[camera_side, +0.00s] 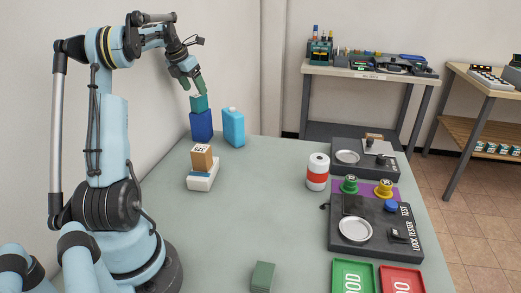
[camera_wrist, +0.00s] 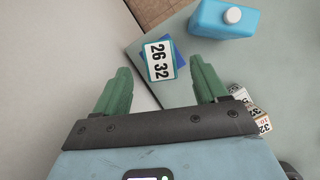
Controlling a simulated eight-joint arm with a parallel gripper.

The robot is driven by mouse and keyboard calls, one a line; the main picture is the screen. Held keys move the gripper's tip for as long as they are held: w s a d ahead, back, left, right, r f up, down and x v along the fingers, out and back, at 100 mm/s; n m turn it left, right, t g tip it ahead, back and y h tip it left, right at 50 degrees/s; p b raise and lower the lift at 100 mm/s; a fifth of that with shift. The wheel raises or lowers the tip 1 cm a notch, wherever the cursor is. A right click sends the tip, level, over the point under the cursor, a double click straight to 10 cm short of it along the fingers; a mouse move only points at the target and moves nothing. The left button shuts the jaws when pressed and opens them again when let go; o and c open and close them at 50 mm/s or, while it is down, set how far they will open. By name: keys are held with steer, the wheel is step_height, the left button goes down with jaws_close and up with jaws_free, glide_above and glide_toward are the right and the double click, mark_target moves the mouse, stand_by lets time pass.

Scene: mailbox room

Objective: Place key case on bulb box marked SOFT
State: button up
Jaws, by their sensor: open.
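My gripper (camera_side: 195,86) is open at the back left, just above a stack of a teal box (camera_side: 199,103) on a dark blue box (camera_side: 201,125). In the wrist view my green fingers (camera_wrist: 160,68) stand apart, with the teal box's white label "26 32" (camera_wrist: 160,60) seen between their tips. A second stack stands nearer on the table: a tan box (camera_side: 201,158) with a label on top, on a thin blue layer above a white piece (camera_side: 202,178). I cannot read SOFT on any box, and cannot tell which one is the key case.
A light blue bottle (camera_side: 233,128) with a white cap stands close right of the teal and blue stack. A red and white can (camera_side: 318,171), a dark lock tester (camera_side: 375,235), and green (camera_side: 352,277) and red trays (camera_side: 401,280) are to the right. The table's middle (camera_side: 262,205) is clear.

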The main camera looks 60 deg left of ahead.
steer(key=v, duration=0.6)
steer(key=w+d+m+t, duration=0.1)
steer(key=w+d+m, duration=0.3)
steer(key=d+m, duration=0.75)
steer(key=w+d+m, duration=0.4)
steer(key=d+m, duration=0.4)
steer(key=d, duration=0.6)
steer(key=s+d+f+m, duration=0.2)
steer(key=d+f+m, duration=0.1)
steer(key=d+m, duration=0.3)
steer(key=s+d+f+m+t+h, duration=0.1)
steer(key=s+d+f+m, duration=0.1)
steer(key=d+m, duration=0.5)
steer(key=s+d+f+m+t, duration=0.1)
steer(key=s+d+f+m, duration=0.2)
steer(key=d+m, duration=0.4)
steer(key=shift+d+f+m+h, duration=0.2)
steer(key=shift+f+m+h, duration=0.25)
steer(key=shift+f, duration=0.35)
steer(key=shift+s, duration=0.1)
